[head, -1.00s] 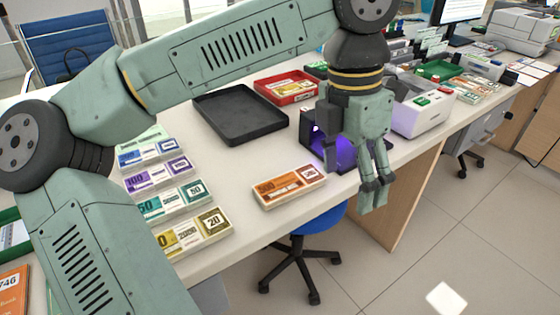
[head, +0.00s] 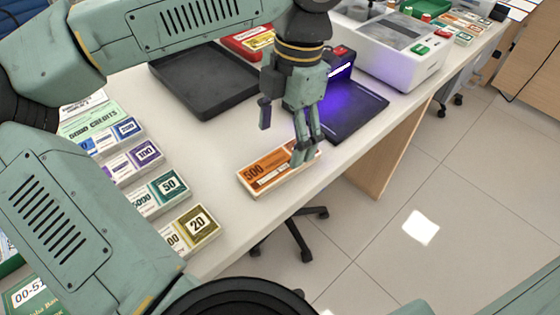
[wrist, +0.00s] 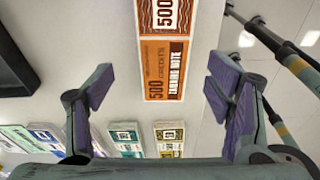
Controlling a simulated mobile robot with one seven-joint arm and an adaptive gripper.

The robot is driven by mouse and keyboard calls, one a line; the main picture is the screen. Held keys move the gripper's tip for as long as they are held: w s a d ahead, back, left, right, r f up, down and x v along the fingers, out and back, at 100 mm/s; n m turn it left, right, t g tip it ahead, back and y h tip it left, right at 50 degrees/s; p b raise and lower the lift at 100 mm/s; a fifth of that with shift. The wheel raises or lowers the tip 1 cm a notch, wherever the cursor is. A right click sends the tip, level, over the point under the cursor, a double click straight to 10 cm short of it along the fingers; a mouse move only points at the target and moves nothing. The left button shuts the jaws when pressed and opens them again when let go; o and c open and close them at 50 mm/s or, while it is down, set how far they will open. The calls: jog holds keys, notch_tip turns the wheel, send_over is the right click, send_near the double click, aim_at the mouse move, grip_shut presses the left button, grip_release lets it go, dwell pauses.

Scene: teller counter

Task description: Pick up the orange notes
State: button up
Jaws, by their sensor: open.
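The orange notes (head: 266,172) are a banded stack marked 500, lying flat on the white counter near its front edge. In the wrist view the orange notes (wrist: 164,75) lie between the spread fingers, running away from the camera. My gripper (head: 286,132) is open above the right end of the stack in the head view, with one finger hiding part of that end. In the wrist view my gripper (wrist: 157,90) shows purple pads on both sides, with a gap between each pad and the stack. Whether the fingers touch the counter cannot be told.
Other note stacks stand in a row to the left: olive 20 (head: 192,229), teal 50 (head: 160,193), purple 100 (head: 136,160) and blue (head: 118,135). A black tray (head: 199,104) lies behind. A purple-lit device (head: 352,110) stands close on the right.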

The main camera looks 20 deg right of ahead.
aim_at(280, 162)
jog(key=f, duration=0.4)
jog(key=shift+s+a+f+p, duration=0.25)
jog(key=shift+s+a+p, duration=0.05)
jog(key=shift+s+a, duration=0.1)
jog(key=c, duration=1.3)
jog(key=shift+r, duration=0.1)
